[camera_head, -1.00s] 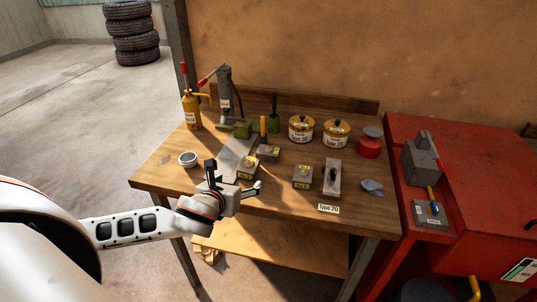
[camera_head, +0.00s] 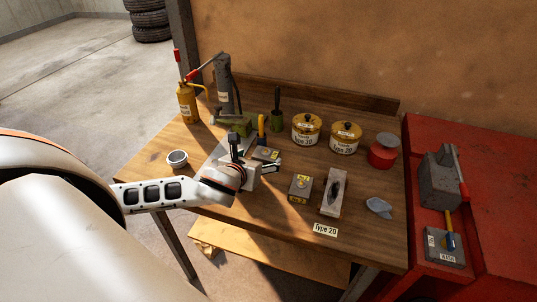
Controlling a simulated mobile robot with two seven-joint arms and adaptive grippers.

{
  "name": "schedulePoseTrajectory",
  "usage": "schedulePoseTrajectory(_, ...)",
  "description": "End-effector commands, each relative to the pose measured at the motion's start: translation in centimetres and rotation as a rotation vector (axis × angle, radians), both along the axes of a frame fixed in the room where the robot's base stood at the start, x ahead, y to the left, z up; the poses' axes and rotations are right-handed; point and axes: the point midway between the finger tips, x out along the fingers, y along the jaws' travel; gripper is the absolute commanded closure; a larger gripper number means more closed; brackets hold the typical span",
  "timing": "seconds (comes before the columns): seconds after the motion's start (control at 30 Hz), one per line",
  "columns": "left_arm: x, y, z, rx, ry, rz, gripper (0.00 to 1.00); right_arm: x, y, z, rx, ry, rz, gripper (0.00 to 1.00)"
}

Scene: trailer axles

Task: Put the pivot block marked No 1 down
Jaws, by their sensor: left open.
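I cannot read which one is marked No 1. My left gripper is open, low over the table by the pale grey plate (camera_head: 216,150). The gripper covers the spot where a third block stood, so that block is hidden. My right gripper is not in view.
A small round tin (camera_head: 177,159) is at left. The front left of the table is clear.

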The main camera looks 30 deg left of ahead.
Motion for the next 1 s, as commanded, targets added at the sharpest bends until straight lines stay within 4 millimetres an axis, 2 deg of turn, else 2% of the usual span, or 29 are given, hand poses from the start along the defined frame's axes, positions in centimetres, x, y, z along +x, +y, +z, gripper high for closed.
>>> schedulePoseTrajectory(0.5,5.5,0.9,-2.7,0.001,0.0,0.002,0.25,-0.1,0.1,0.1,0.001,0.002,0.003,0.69)
schedulePoseTrajectory(0.8,5.8,0.9,-2.9,0.001,-0.001,0.0,0.25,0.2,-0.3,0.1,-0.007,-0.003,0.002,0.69)
schedulePoseTrajectory(0.87,5.8,0.9,-2.9,0.001,-0.001,0.0,0.38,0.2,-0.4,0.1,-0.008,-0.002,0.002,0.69)
schedulePoseTrajectory(1.0,5.8,0.9,-2.9,0.001,0.0,0.0,0.74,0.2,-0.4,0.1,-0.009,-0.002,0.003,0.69)
